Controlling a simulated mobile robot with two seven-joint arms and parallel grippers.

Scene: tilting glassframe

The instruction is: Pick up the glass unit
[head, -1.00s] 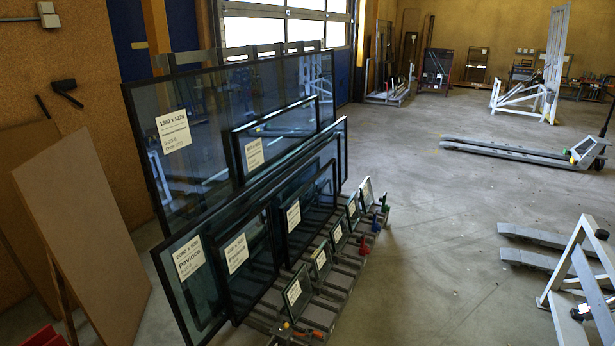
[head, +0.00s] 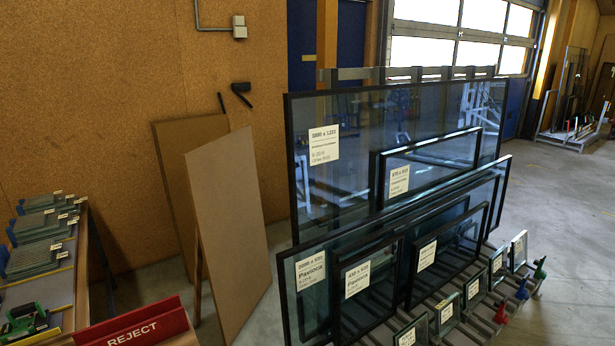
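Several dark-framed glass units lean on a rack at centre right. A large glass unit (head: 380,165) with a white label stands at the back. A medium one (head: 430,165) leans in front of it. A long one (head: 310,280) labelled Pavious stands further forward, with smaller units (head: 368,282) and (head: 447,250) against it. Several small labelled panes (head: 446,310) stand along the rack's front. I cannot tell which unit the task means. Neither of my grippers is in view.
A red REJECT bin (head: 140,328) is at the bottom left, beside a bench (head: 82,270) with stacked small panes (head: 38,228). Brown boards (head: 228,225) lean near the wall. Grey floor (head: 570,220) is clear at the right.

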